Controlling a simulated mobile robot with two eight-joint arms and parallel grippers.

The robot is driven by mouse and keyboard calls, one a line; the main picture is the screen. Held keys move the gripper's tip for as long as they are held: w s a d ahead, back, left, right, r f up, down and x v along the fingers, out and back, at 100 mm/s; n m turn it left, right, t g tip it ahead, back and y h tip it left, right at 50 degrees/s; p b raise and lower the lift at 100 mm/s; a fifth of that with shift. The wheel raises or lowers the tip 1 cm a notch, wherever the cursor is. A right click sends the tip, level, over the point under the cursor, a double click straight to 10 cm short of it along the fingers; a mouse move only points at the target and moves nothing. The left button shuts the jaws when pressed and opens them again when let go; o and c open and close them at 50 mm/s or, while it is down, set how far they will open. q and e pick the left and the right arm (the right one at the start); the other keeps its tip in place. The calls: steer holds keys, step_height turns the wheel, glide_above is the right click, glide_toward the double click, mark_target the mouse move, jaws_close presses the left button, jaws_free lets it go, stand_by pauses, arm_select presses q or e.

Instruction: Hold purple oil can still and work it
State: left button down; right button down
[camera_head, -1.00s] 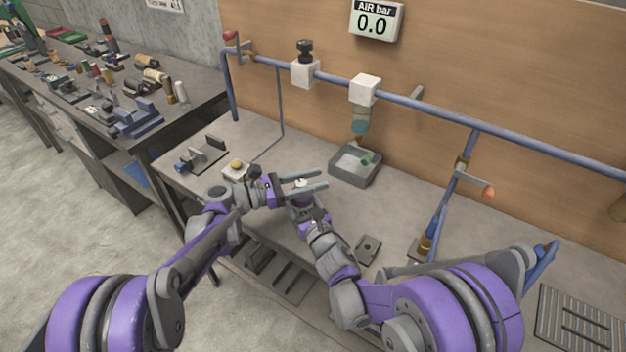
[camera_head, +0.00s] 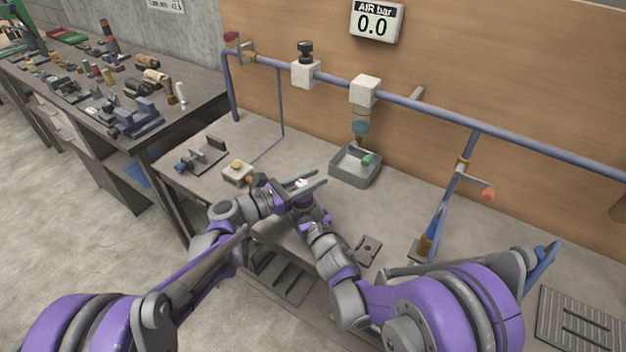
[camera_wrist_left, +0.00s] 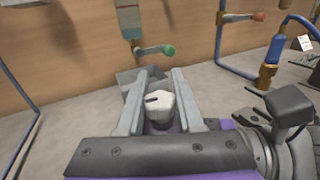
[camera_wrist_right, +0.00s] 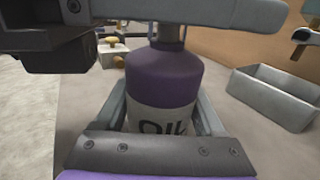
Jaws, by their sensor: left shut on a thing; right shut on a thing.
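The purple oil can (camera_wrist_right: 165,75) stands upright in the right wrist view, with a white label (camera_wrist_right: 160,119) reading OIL, partly cut off. My right gripper (camera_wrist_right: 162,112) is shut around its lower body, one finger on each side. My left gripper (camera_head: 307,183) is above it, shut on the can's whitish top (camera_wrist_left: 165,104) in the left wrist view. Purple shows below that top between the fingers. In the head view the can's body is mostly hidden by my grippers; its pale top (camera_head: 301,183) shows between the left fingers.
A grey open tray (camera_head: 343,180) stands behind the grippers, below a pipe outlet with a green-ended handle (camera_head: 368,160). A small box with a yellow knob (camera_head: 237,172) is at left. A flat dark plate (camera_head: 368,247) lies at right. A blue pipe (camera_head: 430,108) runs along the wall.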

arm_select(q)
steer(key=n+t+y, duration=0.4)
steer(key=w+a+n+t+y, duration=0.1)
steer(key=t+y, duration=0.1)
steer(key=shift+r+n+t, duration=0.15)
steer(key=shift+n+t, duration=0.15)
steer(key=shift+n, duration=0.1)
steer(key=shift+w+a+n+y, duration=0.1)
steer(key=shift+n+y, duration=0.3)
steer(key=shift+y, duration=0.4)
steer(key=c, duration=0.5)
jaws_free()
steer(key=shift+c, duration=0.2)
steer(key=v, duration=1.2)
steer(key=shift+f, duration=0.35)
